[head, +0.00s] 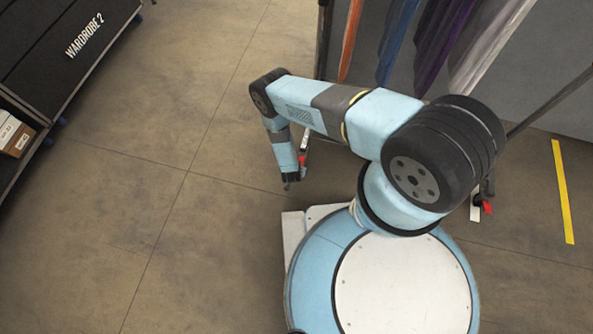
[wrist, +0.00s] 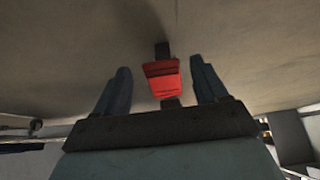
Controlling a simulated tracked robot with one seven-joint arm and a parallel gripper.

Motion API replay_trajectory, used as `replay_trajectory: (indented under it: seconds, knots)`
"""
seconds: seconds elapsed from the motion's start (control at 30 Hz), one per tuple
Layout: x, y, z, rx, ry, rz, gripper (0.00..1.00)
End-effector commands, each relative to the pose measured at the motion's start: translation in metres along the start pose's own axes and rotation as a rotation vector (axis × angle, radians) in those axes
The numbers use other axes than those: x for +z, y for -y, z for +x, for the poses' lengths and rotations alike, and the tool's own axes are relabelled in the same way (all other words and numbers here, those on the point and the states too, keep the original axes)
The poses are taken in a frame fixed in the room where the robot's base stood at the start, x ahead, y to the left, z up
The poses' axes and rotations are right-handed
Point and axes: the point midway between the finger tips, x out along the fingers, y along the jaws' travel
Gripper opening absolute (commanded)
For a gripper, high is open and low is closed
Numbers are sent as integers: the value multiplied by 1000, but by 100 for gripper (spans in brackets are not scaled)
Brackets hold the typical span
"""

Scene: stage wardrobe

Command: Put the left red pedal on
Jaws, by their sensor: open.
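The left red pedal (head: 302,159) shows in the head view as a small red patch just right of my gripper (head: 289,184), partly hidden by it. In the wrist view the red pedal (wrist: 161,79) lies between the two fingers of my gripper (wrist: 160,66), with a gap on each side. Dark parts show above and below the pedal. My gripper is open and points down, low over the floor. I cannot tell whether the fingers touch anything or how far the pedal is tilted.
A second red pedal (head: 487,208) sits at the right foot of the clothes rack. Coloured garments (head: 437,40) hang above. A black wardrobe case (head: 60,45) stands at the upper left. A yellow floor strip (head: 563,190) lies at right. The floor at left is clear.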

Motion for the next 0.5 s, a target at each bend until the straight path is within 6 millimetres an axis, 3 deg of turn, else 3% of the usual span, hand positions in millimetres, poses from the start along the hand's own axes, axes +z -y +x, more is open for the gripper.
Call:
replay_trajectory:
  seconds: [0.5]
  knots:
    - [2, 0, -95, -1, 2, -1, 72]
